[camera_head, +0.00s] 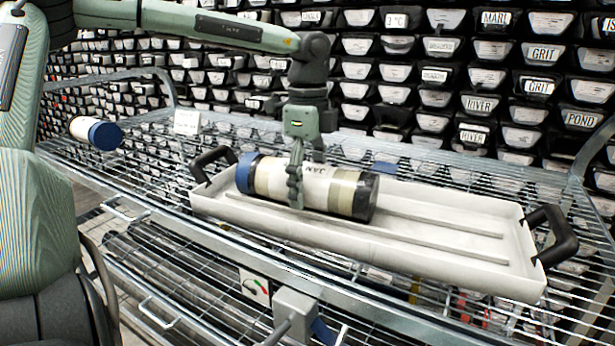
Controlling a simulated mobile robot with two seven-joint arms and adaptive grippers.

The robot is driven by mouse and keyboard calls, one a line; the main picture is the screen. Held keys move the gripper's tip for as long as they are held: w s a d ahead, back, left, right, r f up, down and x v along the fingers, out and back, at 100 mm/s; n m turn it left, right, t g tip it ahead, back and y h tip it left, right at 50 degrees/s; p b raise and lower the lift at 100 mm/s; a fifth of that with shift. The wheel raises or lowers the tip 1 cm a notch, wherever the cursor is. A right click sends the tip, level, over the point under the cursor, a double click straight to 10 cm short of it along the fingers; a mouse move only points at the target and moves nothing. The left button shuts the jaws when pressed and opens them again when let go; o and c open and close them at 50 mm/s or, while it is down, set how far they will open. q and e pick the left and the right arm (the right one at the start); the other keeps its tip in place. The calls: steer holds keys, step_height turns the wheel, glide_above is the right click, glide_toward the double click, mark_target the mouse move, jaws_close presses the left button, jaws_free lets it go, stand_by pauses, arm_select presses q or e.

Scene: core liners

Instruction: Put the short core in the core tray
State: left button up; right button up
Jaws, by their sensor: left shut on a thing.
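A short core (338,190), a pale cylinder with a blue cap on its left end and a dark cap on its right end, lies lengthwise at the left part of the white core tray (520,280). My left gripper (296,190) comes down from above and is shut on the core around its middle. The core appears to be within the tray's walls; whether it touches the tray floor is hidden by the front wall. The tray has dark handles at both ends, and its right part is bare, with long ridges showing. My right gripper is not in view.
Another core with a blue cap (105,135) lies on the wire rack (150,170) at the left. A small white card (187,122) stands behind the tray. Shelves of labelled dark bins (540,85) fill the back. A grey clamp-like block (295,308) sits at the rack's front edge.

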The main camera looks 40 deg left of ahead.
arm_select(q)
steer(key=o, duration=1.9)
steer(key=shift+r, duration=0.15)
step_height(320, 180, up, 12)
steer(key=shift+f, duration=0.1)
